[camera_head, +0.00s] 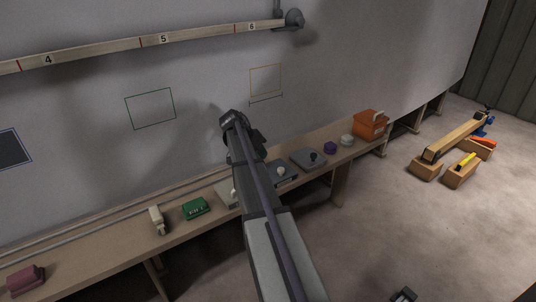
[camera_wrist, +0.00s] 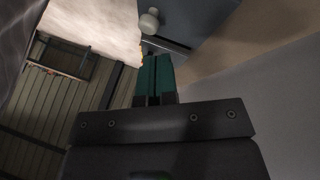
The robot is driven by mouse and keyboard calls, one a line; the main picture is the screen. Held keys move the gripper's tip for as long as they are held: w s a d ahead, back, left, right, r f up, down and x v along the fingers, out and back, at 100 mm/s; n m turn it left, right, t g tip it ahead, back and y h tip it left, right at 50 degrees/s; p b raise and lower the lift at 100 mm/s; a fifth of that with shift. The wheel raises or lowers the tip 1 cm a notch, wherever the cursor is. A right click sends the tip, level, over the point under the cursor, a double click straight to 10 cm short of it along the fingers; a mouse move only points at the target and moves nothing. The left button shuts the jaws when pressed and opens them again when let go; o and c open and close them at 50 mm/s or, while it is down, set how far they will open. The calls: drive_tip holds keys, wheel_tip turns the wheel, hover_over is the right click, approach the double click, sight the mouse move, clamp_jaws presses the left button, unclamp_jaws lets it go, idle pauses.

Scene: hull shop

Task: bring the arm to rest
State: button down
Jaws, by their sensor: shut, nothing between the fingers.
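My arm (camera_head: 262,215) reaches from the bottom of the head view up toward the grey hull wall (camera_head: 200,60), over the long wooden bench. In the head view my gripper is mostly hidden behind the dark wrist. In the wrist view my gripper (camera_wrist: 155,78) shows two teal fingers side by side, closed together and empty. Beyond the fingertips a pale round knob (camera_wrist: 149,22) shows on a grey-blue plate (camera_wrist: 195,18). I cannot tell the distance between them.
The bench (camera_head: 110,255) carries a maroon block (camera_head: 26,279), a cream tool (camera_head: 157,220), a green box (camera_head: 196,208), grey plates with knobs (camera_head: 308,158), a purple piece (camera_head: 330,147) and an orange box (camera_head: 370,125). Wooden beams (camera_head: 455,138) lie on the open floor at right.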

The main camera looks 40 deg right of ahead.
drive_tip(key=s+a+f+n+t+y, duration=0.15)
drive_tip(key=s+a+n, duration=0.4)
drive_tip(key=a, duration=0.75)
drive_tip(key=s+a+n+t+y, duration=0.1)
drive_tip(key=s+a+n+y, duration=0.25)
drive_tip(key=s+a, duration=0.6)
drive_tip(key=s+a+n+t+y, duration=0.1)
drive_tip(key=s+a+n, duration=0.35)
drive_tip(key=a, duration=1.15)
wheel_tip(320, 180, up, 20)
drive_tip(key=w+a+n+p, duration=0.1)
drive_tip(key=w+p, duration=0.1)
drive_tip(key=p, duration=1.8)
drive_tip(key=shift+a+r+n+p, duration=0.15)
drive_tip(key=shift+r+n+p, duration=0.05)
drive_tip(key=shift+n+p, duration=0.15)
